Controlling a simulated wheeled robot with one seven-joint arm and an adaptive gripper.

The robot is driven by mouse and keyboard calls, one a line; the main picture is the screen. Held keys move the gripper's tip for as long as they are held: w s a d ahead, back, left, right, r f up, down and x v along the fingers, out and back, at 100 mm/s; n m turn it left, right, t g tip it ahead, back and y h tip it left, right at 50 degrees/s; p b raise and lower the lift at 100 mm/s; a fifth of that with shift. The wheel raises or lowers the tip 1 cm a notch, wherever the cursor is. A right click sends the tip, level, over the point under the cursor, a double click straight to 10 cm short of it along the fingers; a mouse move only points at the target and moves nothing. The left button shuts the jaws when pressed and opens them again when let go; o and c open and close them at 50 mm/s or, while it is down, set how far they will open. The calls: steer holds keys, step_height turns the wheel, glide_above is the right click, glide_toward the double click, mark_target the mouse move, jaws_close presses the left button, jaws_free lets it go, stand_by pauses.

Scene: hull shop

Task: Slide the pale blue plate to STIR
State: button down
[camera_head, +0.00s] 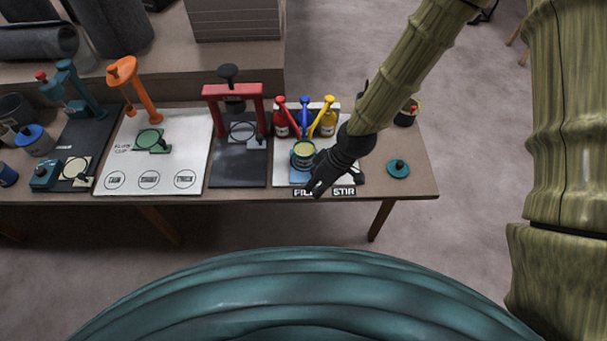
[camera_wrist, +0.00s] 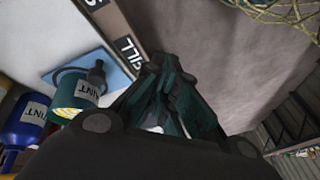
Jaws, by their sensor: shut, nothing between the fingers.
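The pale blue plate (camera_head: 296,178) lies on the white board at the FILL label (camera_head: 303,193); it shows better in the wrist view (camera_wrist: 117,76). A teal paint can (camera_head: 303,156) with yellow inside stands on it, also in the wrist view (camera_wrist: 72,100). A dark upright knob (camera_wrist: 97,75) stands beside the can on the plate. The STIR label (camera_head: 344,191) is to the right of FILL. My gripper (camera_head: 313,190) is shut and empty near the board's front edge, in front of the can. Its fingers (camera_wrist: 158,80) look apart from the plate. My wrist hides the STIR side.
Red, blue and yellow dispensers (camera_head: 304,118) stand behind the can. A red press (camera_head: 233,105) stands to the left. A teal knobbed disc (camera_head: 398,168) and a dark pot (camera_head: 406,113) are at the right. The table's front edge is close; bare table lies right of the board.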

steer(key=w+a+r+n+b, duration=0.4)
steer(key=w+r+n, duration=0.25)
steer(key=w, duration=0.25)
glide_above(303, 176)
steer(key=a, duration=0.4)
steer(key=shift+m+t, duration=0.35)
steer(key=shift+t, duration=0.05)
steer(key=f, duration=0.8)
steer(key=shift+w+f, duration=0.25)
steer(key=shift+w, duration=0.05)
steer(key=d, duration=0.2)
steer(key=shift+s+d+p, duration=0.2)
steer(key=shift+d+p, duration=0.1)
steer(key=shift+s+d, duration=0.1)
steer(key=shift+d, duration=0.55)
steer(key=shift+d, duration=0.1)
